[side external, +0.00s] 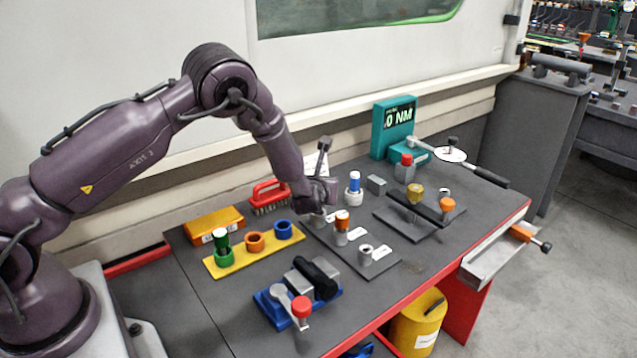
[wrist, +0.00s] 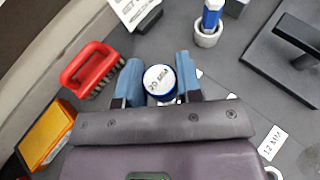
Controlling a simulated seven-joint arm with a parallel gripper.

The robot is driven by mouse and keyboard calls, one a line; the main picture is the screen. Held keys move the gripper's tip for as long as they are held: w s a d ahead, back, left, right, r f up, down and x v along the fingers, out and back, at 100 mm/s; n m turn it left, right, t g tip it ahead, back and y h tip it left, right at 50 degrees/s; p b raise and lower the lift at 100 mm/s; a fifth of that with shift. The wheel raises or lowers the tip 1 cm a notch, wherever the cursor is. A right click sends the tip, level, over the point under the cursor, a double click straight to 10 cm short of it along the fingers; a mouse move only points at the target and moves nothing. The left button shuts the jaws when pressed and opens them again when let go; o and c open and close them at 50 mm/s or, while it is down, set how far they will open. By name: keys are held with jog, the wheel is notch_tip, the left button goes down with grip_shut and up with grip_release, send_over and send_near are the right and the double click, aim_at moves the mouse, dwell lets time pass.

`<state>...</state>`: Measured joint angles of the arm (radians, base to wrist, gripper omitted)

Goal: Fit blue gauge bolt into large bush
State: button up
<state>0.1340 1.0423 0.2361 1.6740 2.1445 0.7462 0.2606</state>
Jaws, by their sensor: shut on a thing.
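My gripper (wrist: 159,86) is shut on the blue gauge bolt (wrist: 160,78), whose white top reads "20 MM" inside a blue rim. In the side external view my gripper (side external: 319,207) is low over the back end of the grey bush plate (side external: 385,265). The bolt's lower part and the bush under it are hidden, so I cannot tell whether the bolt is in the large bush. On the same plate, an orange-topped bolt (side external: 342,217) stands in a middle bush (side external: 341,238), and a small bush (side external: 366,256) at the front is empty.
A yellow rack (side external: 237,263) holds a green bolt (side external: 221,239), an empty orange ring (side external: 255,241) and an empty blue ring (side external: 283,229). A blue-and-white cylinder (side external: 355,181) stands in a pale cup behind my gripper. A red brush (side external: 269,196) is to the left.

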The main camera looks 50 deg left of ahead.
jog(key=shift+f, duration=0.2)
jog(key=shift+f, duration=0.35)
jog(key=shift+f, duration=0.95)
jog(key=shift+r, duration=0.15)
jog(key=shift+r, duration=1.3)
jog(key=shift+f, duration=1.4)
jog(key=o, duration=1.1)
jog(key=shift+f, duration=0.1)
